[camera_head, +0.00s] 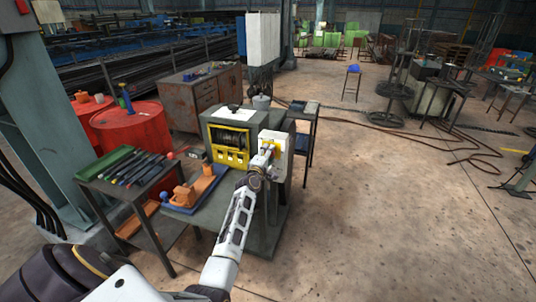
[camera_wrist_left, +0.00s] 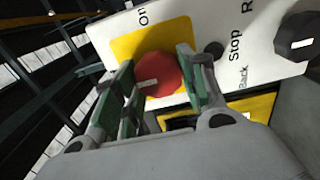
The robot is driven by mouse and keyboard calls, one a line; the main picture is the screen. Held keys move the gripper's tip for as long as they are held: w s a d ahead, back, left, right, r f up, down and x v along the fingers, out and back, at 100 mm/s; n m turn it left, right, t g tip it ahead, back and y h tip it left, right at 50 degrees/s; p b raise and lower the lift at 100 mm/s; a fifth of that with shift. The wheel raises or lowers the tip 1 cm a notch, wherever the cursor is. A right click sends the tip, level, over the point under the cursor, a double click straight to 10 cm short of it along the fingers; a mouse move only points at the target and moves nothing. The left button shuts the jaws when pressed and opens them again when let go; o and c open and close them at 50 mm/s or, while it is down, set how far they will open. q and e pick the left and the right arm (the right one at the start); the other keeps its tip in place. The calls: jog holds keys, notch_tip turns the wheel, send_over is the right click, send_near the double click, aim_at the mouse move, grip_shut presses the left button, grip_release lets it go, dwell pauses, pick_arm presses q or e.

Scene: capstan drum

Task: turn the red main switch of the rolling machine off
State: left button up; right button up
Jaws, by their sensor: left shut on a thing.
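The red main switch (camera_wrist_left: 160,78) is a round knob on a yellow plate (camera_wrist_left: 124,46) of a white control panel (camera_wrist_left: 228,24). The label "On" stands above it in the left wrist view. A pale mark on the knob points toward the picture's left. My left gripper (camera_wrist_left: 157,66) has its green-padded fingers on both sides of the knob and is shut on it. In the head view my left gripper (camera_head: 266,153) is at the white panel box (camera_head: 284,162) on the right of the rolling machine (camera_head: 226,118); it hides the switch there. My right gripper is not in view.
A black knob (camera_wrist_left: 295,38) sits on the same panel, near lettering reading "Stop" and "Back". A tool table (camera_head: 102,182) and red drums (camera_head: 130,128) stand left of the machine. Cables (camera_head: 440,148) lie on the floor at right; the floor front right is clear.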

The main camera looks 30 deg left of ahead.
pick_arm(q)
jog(key=shift+f, duration=0.1)
dwell(0.3)
jog(key=o, duration=1)
jog(key=shift+o, duration=0.2)
jog(key=v, duration=1.2)
dwell(0.6)
